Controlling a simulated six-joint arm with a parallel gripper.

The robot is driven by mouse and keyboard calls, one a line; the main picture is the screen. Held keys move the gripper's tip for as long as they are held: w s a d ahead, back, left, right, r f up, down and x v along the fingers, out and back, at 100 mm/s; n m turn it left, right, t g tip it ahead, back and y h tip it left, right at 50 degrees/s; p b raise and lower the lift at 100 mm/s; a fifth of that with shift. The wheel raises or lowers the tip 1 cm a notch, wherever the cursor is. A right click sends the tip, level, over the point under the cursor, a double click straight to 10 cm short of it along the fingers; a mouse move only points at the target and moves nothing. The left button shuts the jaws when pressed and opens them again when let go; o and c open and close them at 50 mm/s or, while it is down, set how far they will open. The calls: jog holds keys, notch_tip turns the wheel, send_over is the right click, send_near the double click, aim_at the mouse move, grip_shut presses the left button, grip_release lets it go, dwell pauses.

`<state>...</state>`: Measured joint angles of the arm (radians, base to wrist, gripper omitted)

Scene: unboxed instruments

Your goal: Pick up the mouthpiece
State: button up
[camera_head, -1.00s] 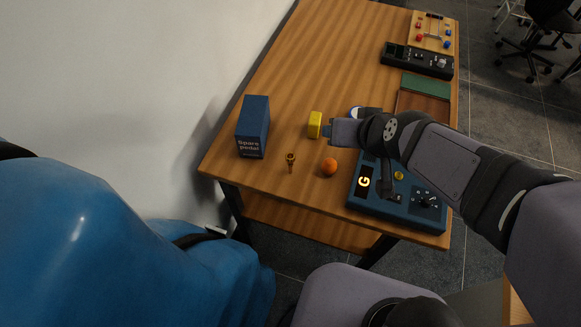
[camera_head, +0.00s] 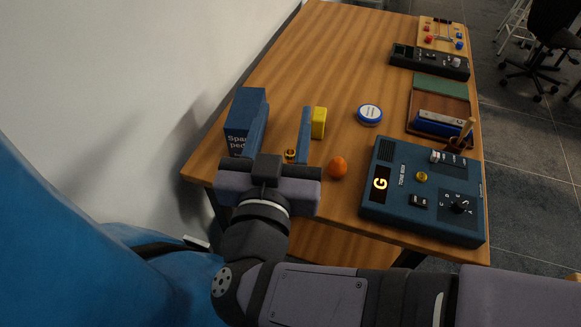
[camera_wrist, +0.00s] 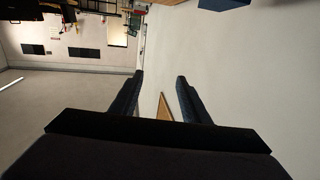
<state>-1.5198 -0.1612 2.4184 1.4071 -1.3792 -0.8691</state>
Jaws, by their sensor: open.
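The mouthpiece (camera_head: 290,154) is a small brass piece near the table's near left corner. In the head view only its upper rim shows; my gripper hides the rest. My gripper (camera_head: 281,118) is open, with its two blue fingers pointing toward the far side of the table. The mouthpiece shows between the fingers in that view, close to the right one, but I cannot tell their height difference or whether they touch. The wrist view shows the two fingers (camera_wrist: 159,75) apart with nothing held, and no mouthpiece.
A blue box (camera_head: 246,120) stands left of my gripper. A yellow block (camera_head: 319,123) and an orange ball (camera_head: 338,167) are right of it. A blue device (camera_head: 410,190) with a lit G and a round tin (camera_head: 369,114) lie further right. The table's far left is clear.

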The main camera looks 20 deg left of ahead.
send_near(290, 157)
jog(key=w, duration=0.3)
jog(key=shift+w+a+f, duration=0.1)
jog(key=shift+a, duration=0.2)
jog(key=shift+w+a+p, duration=0.15)
jog(key=shift+w+a, duration=0.1)
jog(key=shift+w, duration=0.9)
jog(key=shift+w+a+p, duration=0.1)
jog(key=shift+w+a, duration=0.1)
jog(key=shift+w, duration=0.95)
jog(key=shift+w+a+p, duration=0.15)
jog(key=shift+w+a, duration=0.1)
jog(key=shift+w, duration=0.9)
jog(key=shift+w, duration=0.1)
jog(key=shift+w+a, duration=0.25)
jog(key=shift+w, duration=0.95)
jog(key=shift+w+a, duration=0.25)
jog(key=shift+w, duration=0.9)
jog(key=shift+c, duration=0.7)
grip_shut()
